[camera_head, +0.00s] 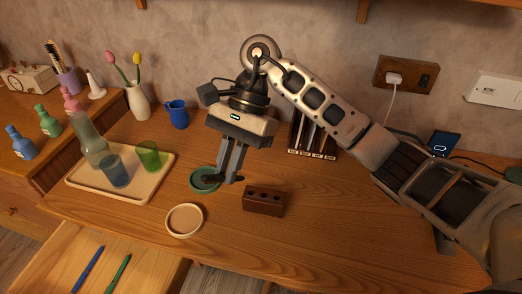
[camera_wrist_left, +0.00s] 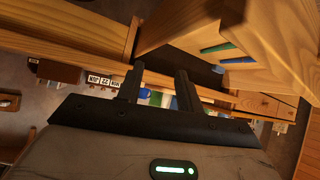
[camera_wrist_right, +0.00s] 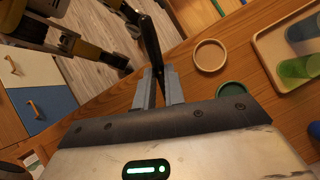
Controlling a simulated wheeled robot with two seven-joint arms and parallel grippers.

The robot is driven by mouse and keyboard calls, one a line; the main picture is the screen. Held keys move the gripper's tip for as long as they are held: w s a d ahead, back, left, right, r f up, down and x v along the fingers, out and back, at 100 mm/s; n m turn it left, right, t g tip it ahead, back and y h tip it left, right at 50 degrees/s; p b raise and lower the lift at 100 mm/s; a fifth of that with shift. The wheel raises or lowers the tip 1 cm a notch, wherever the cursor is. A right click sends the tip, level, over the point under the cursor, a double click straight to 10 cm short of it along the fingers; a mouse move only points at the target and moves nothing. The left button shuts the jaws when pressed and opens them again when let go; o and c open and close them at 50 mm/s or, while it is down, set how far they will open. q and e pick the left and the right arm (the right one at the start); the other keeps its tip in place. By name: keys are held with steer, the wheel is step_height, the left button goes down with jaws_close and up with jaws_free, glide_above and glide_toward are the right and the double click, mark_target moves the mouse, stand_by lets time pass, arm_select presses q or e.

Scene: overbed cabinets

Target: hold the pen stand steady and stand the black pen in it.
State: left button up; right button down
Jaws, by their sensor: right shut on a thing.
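The pen stand (camera_head: 264,201), a dark brown block with several holes in its top, stands on the desk near its front edge. My right gripper (camera_head: 229,179) is left of the stand and above the desk, fingers pointing down. It is shut on the black pen (camera_wrist_right: 151,42), which sticks out beyond the fingertips in the right wrist view. In the head view the pen is small and dark at the fingertips, apart from the stand. My left gripper (camera_wrist_left: 160,82) is open and empty in its own wrist view; it is outside the head view. No gripper touches the stand.
A green dish (camera_head: 199,185) and a beige dish (camera_head: 184,233) lie left of the stand. A tray (camera_head: 77,186) holds a bottle and two cups. An open drawer at lower left holds a blue pen (camera_head: 88,268) and a green pen (camera_head: 118,272). Desk right of the stand is clear.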

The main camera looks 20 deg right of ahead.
steer(key=shift+w+m+y, duration=0.35)
steer(key=shift+m+y, duration=0.65)
steer(key=shift+m, duration=0.2)
arm_select(q)
steer(key=shift+w+r, duration=0.1)
steer(key=shift+w, duration=0.2)
arm_select(e)
steer(key=w+d+f+m+t+y, duration=0.2)
steer(key=d+m+t, duration=0.2)
steer(key=m+t, duration=0.2)
steer(key=w+d+f+m+t+y, duration=0.1)
steer(key=w+d+m+t+y, duration=0.1)
steer(key=d+m+t+y, duration=0.1)
steer(key=d+m+t, duration=0.1)
steer(key=m+t, duration=0.1)
steer(key=t, duration=0.1)
steer(key=shift+w+f+m+t, duration=0.15)
steer(key=shift+f+m+t, duration=0.25)
arm_select(q)
steer(key=shift+s, duration=0.1)
